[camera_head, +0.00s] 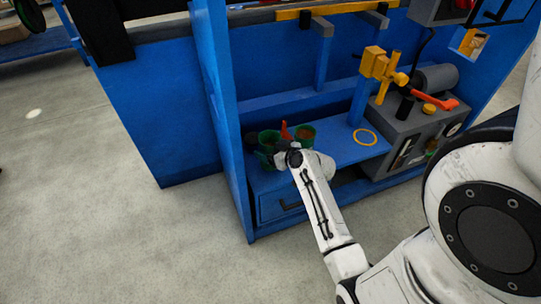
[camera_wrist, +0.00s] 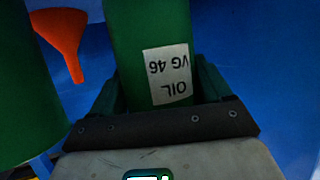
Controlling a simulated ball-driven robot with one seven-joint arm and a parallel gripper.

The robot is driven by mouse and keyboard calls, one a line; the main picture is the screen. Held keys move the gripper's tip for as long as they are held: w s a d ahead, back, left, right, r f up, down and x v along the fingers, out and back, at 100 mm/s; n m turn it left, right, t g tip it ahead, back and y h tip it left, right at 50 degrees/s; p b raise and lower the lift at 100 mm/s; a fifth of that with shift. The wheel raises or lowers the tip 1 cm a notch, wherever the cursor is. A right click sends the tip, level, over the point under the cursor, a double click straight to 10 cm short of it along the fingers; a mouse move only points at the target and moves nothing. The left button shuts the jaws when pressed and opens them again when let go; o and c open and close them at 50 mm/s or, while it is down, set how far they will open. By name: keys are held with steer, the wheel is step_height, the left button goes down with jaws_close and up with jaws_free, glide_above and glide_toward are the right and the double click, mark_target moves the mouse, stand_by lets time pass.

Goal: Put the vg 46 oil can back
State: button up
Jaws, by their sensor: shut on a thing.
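The VG 46 oil can (camera_wrist: 150,40) is green, with a white label reading "OIL VG 46" upside down in the wrist view. My gripper (camera_wrist: 163,95) is shut on it, with a dark finger on each side of the can. In the head view my gripper (camera_head: 277,157) is at the left end of the blue shelf (camera_head: 342,150). The held can appears to be the left green one (camera_head: 267,137) there, partly hidden by my gripper. I cannot tell whether its base touches the shelf.
Another green can (camera_wrist: 25,95) stands close beside the held one, with an orange-red funnel (camera_wrist: 66,38) between them. A yellow ring (camera_head: 365,137) lies on the shelf to the right. A grey machine (camera_head: 415,125) stands further right. A blue upright panel (camera_head: 222,110) bounds the left.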

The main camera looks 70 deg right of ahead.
steer(key=shift+s+f, duration=0.1)
steer(key=shift+f, duration=1.05)
steer(key=shift+f+b, duration=0.15)
steer(key=shift+b, duration=0.2)
steer(key=o, duration=1.5)
steer(key=shift+c, duration=0.2)
